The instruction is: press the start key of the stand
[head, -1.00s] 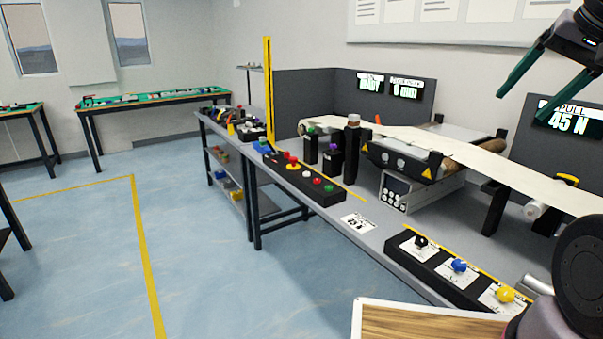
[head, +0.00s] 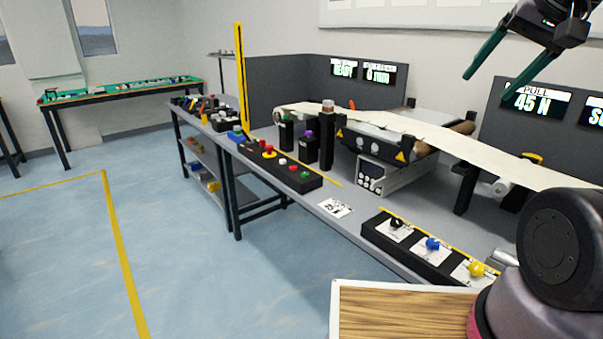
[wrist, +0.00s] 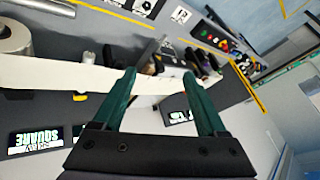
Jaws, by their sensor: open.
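The stand's long black key box (head: 292,181) lies along the front edge of the grey bench. It carries a red mushroom button on yellow (head: 268,151), small red keys and a green key (head: 305,176); their labels are too small to read. The box also shows at the upper right of the wrist view (wrist: 228,45). My gripper (head: 490,88) is open and empty, high at the upper right of the head view, well apart from the key box. Its two green fingers also show in the wrist view (wrist: 160,73).
A pale belt (head: 430,135) runs along the bench behind the box. Dark upright posts (head: 326,140) stand just behind the keys. A second black box with black, blue and yellow knobs (head: 420,248) lies nearer. A yellow upright bar (head: 241,80) rises at the far end. Floor left of the bench is clear.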

